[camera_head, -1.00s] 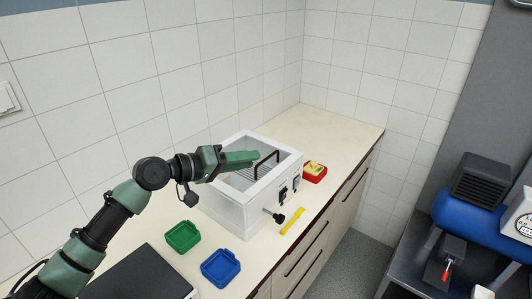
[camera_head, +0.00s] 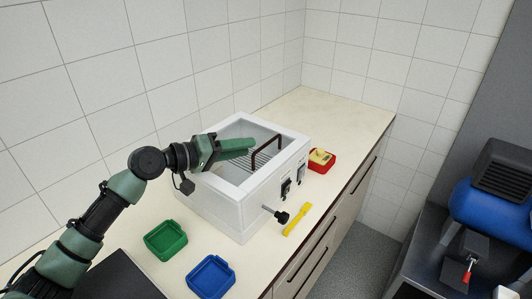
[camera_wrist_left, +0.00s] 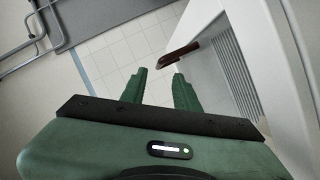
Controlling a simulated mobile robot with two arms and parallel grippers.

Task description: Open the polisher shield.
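The polisher (camera_head: 238,207) is a white box on the counter, with a clear panel framed in white on top, which I take for the shield (camera_head: 222,183). The shield appears closed. A dark brown bar handle (camera_head: 280,146) stands up from it. My left gripper (camera_head: 252,147) is over the top of the box, its green fingers pointing at the handle with a small gap between. In the left wrist view the fingers (camera_wrist_left: 160,84) are apart with nothing between them, and the handle (camera_wrist_left: 178,55) lies beyond their tips, a little right. My right gripper is not in view.
A green tray (camera_head: 148,251) and a blue tray (camera_head: 193,289) sit left of the box. A black knob (camera_head: 282,218) sticks out from its front, near a yellow tool (camera_head: 297,219). A red tray with a yellow item (camera_head: 321,158) stands to the right. The counter's far end is clear.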

